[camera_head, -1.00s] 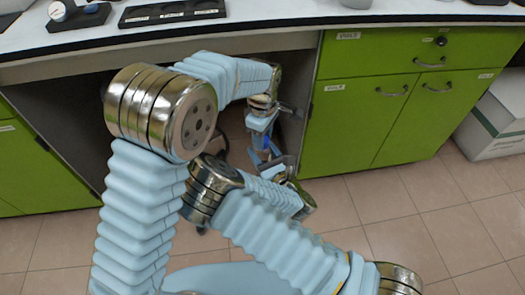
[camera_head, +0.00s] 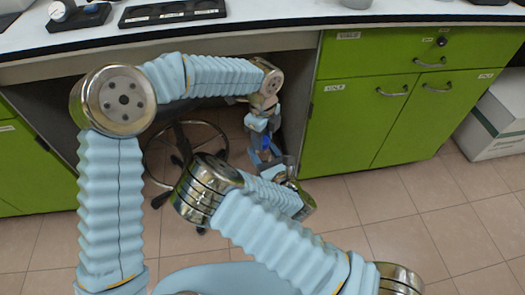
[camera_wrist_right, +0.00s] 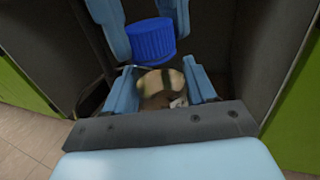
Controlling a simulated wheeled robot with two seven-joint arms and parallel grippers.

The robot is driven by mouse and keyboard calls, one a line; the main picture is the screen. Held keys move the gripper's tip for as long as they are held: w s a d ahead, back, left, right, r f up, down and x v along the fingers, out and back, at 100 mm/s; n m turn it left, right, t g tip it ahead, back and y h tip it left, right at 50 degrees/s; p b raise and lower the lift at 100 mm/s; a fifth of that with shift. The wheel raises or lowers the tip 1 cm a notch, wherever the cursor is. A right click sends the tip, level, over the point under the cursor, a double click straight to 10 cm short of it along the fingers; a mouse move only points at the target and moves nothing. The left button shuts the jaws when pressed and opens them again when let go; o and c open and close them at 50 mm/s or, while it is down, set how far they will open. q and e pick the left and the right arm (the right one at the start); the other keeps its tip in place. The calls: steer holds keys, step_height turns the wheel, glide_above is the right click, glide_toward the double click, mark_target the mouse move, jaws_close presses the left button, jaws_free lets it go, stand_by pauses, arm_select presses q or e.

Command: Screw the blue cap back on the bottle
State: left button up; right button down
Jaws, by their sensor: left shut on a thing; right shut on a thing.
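The blue cap (camera_wrist_right: 152,40) shows in the right wrist view between the fingers of my left gripper (camera_wrist_right: 146,22), which is shut on it. The bottle (camera_wrist_right: 163,86), pale with dark patches, is between the fingers of my right gripper (camera_wrist_right: 163,88), which is shut on it. The cap is just above the bottle's top; I cannot tell whether they touch. In the head view my left gripper (camera_head: 262,126) is above my right gripper (camera_head: 275,163), with the blue cap (camera_head: 266,143) small between them. The bottle is not clear there.
The white bench top (camera_head: 290,22) with a black tray (camera_head: 172,11) lies behind and above the grippers. Green cabinets (camera_head: 385,110) stand close on the right. A wheeled stool base (camera_head: 185,150) is under the bench. Open tiled floor (camera_head: 400,235) lies in front.

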arm_select(q)
steer(key=o, duration=1.2)
steer(key=shift+c, duration=0.2)
steer(key=shift+r, duration=0.1)
steer(key=shift+r, duration=2.15)
steer(key=shift+c, duration=0.4)
steer(key=n, duration=0.4)
steer(key=shift+r, duration=0.35)
steer(key=n, duration=0.2)
steer(key=r+n, duration=0.1)
steer(key=n, duration=0.2)
steer(key=shift+n, duration=0.3)
steer(key=n, duration=0.2)
steer(key=r+n, duration=0.1)
steer(key=n, duration=0.5)
steer(key=shift+r, duration=0.35)
